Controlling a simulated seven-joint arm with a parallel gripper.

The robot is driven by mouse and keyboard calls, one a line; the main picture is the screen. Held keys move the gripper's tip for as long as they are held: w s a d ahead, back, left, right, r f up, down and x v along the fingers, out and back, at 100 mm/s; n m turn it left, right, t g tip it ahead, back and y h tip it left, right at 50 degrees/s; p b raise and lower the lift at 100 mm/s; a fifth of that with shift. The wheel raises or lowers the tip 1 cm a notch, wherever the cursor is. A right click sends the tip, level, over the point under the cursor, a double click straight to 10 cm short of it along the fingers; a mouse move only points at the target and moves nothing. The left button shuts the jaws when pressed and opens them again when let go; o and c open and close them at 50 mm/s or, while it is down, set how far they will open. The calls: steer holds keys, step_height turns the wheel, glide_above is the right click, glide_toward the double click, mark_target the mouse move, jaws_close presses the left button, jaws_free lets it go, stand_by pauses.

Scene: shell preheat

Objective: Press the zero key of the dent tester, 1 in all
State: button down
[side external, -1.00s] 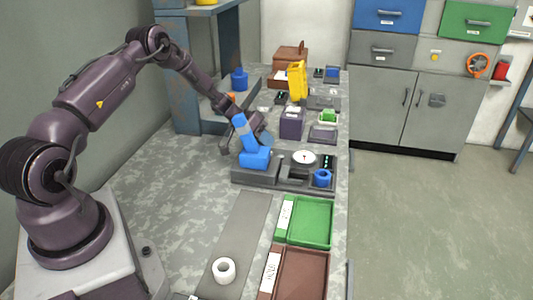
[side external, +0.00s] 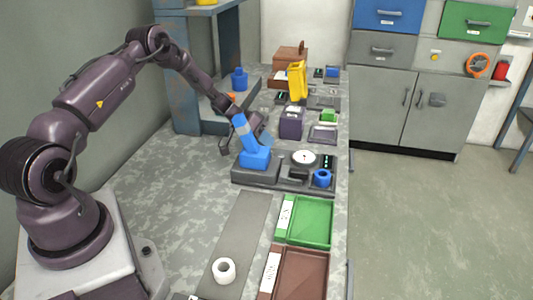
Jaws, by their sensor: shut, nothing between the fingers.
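The dent tester (side external: 243,178) is a low dark grey base with a leaning blue and grey column (side external: 248,136) at its left. A round white dial (side external: 304,157) sits on its back middle, and a dark panel with small green marks (side external: 327,161) is to the right of the dial. A blue ring-shaped part (side external: 322,178) stands at its right front. The zero key is too small to tell apart. My gripper (side external: 226,145) is shut and empty, behind and beside the blue column, which hides part of it. I see no contact with a key.
A green tray (side external: 318,221) and a brown tray (side external: 307,272) lie in front of the tester. A white ring (side external: 224,270) rests on a grey strip. Behind stand a purple box (side external: 291,124) and a yellow object (side external: 297,82). The left bench area is clear.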

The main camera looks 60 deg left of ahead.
mark_target(266, 152)
steer(key=shift+f, duration=0.4)
steer(key=shift+f, duration=0.45)
stand_by(1.0)
steer(key=shift+r, duration=0.85)
steer(key=shift+r, duration=2.5)
steer(key=shift+r, duration=0.1)
